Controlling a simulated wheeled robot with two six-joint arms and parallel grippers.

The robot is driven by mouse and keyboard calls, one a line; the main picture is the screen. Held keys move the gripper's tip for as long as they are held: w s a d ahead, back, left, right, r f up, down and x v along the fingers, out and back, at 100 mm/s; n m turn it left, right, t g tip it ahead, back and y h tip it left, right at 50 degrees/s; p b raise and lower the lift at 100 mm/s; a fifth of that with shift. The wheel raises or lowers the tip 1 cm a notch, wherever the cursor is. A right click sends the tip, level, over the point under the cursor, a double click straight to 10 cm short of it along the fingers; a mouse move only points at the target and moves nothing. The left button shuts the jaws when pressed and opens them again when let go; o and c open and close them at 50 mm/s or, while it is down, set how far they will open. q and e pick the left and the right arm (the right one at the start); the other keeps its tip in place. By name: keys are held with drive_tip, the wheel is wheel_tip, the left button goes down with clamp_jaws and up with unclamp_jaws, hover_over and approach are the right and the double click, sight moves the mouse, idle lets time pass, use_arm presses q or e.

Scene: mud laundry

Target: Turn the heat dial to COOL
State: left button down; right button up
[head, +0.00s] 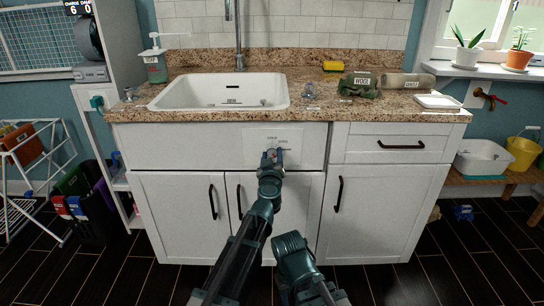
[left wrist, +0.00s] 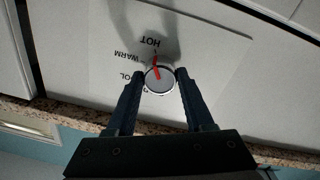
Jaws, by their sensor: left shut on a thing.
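The heat dial (left wrist: 161,84) is a round pale knob with a red pointer line, on a white panel (left wrist: 105,45) that bears the labels HOT, WARM and a partly hidden one ending in OL. The red pointer points toward HOT. My left gripper (left wrist: 159,75) is shut on the dial, one dark finger on each side. In the head view the left gripper (head: 271,157) is at the label panel (head: 252,150) on the cabinet front below the sink and hides most of the dial. My right gripper is not in view.
The granite counter (head: 400,108) with the white sink (head: 165,98) is above the panel. Cabinet doors with black handles (head: 212,202) are below. A drying rack (head: 30,165) stands at left, and a bench with a white basin (head: 482,158) and yellow bucket (head: 523,153) at right.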

use_arm(q)
drive_tip(key=n, duration=0.4)
drive_tip(key=shift+n, duration=0.4)
drive_tip(key=n, duration=1)
drive_tip(key=shift+y+b, duration=0.3)
drive_tip(key=n, duration=0.4)
drive_tip(key=shift+n, duration=0.4)
drive_tip(key=shift+c, duration=1.4)
unclamp_jaws()
drive_tip(key=shift+s, duration=0.1)
